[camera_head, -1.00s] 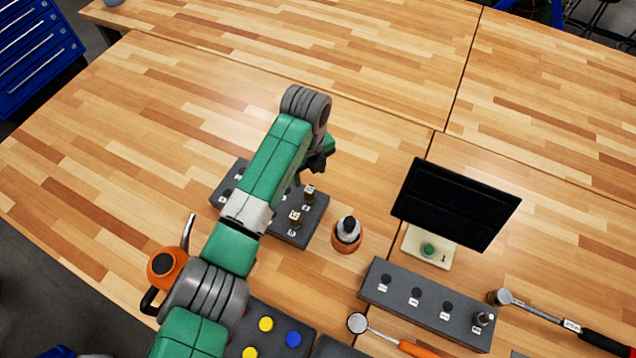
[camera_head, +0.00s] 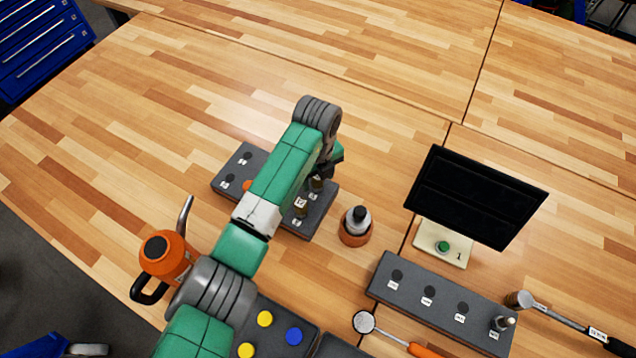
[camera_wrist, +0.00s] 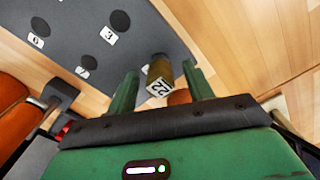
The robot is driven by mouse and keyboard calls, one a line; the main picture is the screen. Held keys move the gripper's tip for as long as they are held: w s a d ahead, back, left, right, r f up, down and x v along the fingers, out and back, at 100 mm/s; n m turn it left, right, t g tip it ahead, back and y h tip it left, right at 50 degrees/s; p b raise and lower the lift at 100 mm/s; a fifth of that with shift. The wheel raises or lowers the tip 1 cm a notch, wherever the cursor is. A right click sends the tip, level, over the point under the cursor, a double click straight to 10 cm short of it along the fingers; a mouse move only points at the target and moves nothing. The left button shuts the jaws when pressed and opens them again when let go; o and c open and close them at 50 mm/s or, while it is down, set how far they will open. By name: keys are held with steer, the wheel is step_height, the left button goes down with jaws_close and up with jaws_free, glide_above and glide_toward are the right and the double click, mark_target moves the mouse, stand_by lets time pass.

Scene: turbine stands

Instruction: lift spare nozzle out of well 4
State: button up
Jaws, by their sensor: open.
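The grey well block (camera_head: 230,192) lies on the table under my arm, with numbered wells. In the wrist view, a brass nozzle (camera_wrist: 160,70) with a tag reading 22 shows between the two green fingers of my gripper (camera_wrist: 161,86). The fingers are open, with a gap visible on each side of it. Wells marked 3 and 6 are empty in that view. I cannot read the number of this nozzle's well.
A brown cup with a grey-topped bottle (camera_head: 356,226) stands close to the block's right. A dark screen (camera_head: 475,197), a second grey block (camera_head: 440,302) and an orange oil can (camera_head: 165,255) stand around. The table behind the block is clear.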

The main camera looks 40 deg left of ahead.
steer(key=shift+p, duration=0.5)
stand_by(0.3)
jaws_close()
